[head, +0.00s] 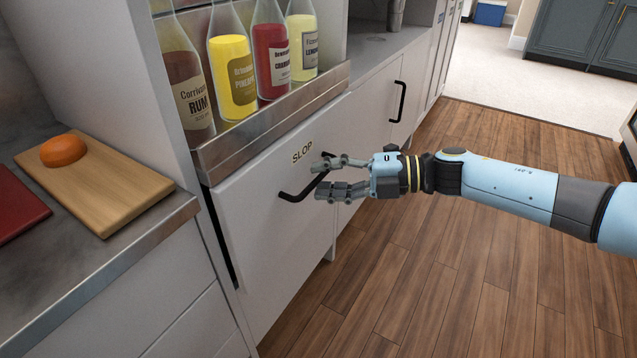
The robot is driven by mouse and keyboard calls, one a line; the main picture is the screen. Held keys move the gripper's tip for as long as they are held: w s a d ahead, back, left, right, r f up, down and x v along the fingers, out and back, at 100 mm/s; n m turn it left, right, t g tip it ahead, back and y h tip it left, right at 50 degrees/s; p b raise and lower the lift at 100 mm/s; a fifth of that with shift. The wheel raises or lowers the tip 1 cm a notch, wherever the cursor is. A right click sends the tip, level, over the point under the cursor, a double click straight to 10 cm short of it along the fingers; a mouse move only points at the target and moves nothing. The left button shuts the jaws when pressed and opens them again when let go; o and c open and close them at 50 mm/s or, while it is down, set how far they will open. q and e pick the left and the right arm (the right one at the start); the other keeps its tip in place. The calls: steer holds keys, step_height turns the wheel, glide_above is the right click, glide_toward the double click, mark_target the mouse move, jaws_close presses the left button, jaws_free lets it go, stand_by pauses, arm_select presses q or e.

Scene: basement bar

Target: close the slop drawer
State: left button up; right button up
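The slop drawer (280,262) is a white front labelled SLOP, below the steel bottle rail. A dark gap shows along its left edge, so its front stands a little out from the cabinet. Its black bar handle (294,196) slants across the upper part of the front. My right gripper (318,177) comes in from the right with its fingers apart. The fingers are at the handle's right part, one above and one below it. They hide some of the bar, and I cannot tell whether they touch it. My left gripper is out of view.
Several bottles stand in the steel rail (270,122) above the drawer. A wooden board (110,190) with an orange fruit (63,150) and a red board (16,205) lie on the left counter. The wooden floor (440,270) at right is clear.

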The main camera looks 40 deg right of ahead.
steer(key=shift+x, duration=0.8)
jaws_close()
